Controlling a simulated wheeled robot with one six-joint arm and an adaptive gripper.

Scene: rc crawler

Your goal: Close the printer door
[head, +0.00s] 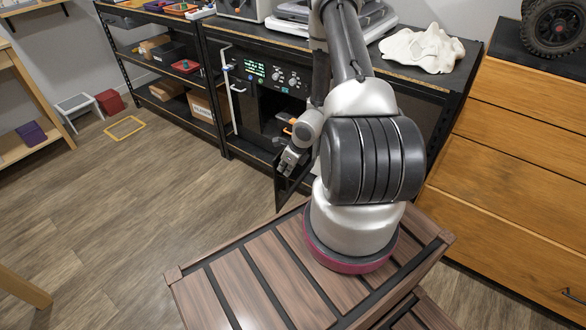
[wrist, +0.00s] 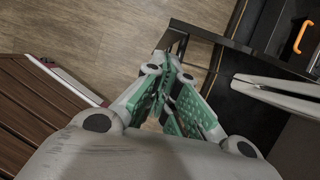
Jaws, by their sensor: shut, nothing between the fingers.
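The printer (head: 262,72) is a black box on the shelf unit, with a green-lit display and knobs at its upper front. A dark, thin-framed panel, which looks like its door (head: 281,192), stands out from the front, open. In the wrist view the door's dark edge (wrist: 185,27) lies just beyond the fingertips. My gripper (head: 286,168) is shut and empty, close to the door's upper part. I cannot tell whether it touches. The green-padded fingers also show in the wrist view (wrist: 171,62). My arm hides part of the printer and door.
An orange handle-like part (wrist: 301,36) shows inside the dark opening. A slatted wooden surface (head: 230,285) lies in front. Wooden drawers (head: 515,150) stand at the right, and a white mask-like object (head: 422,48) lies on the bench top. The floor at left is mostly clear.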

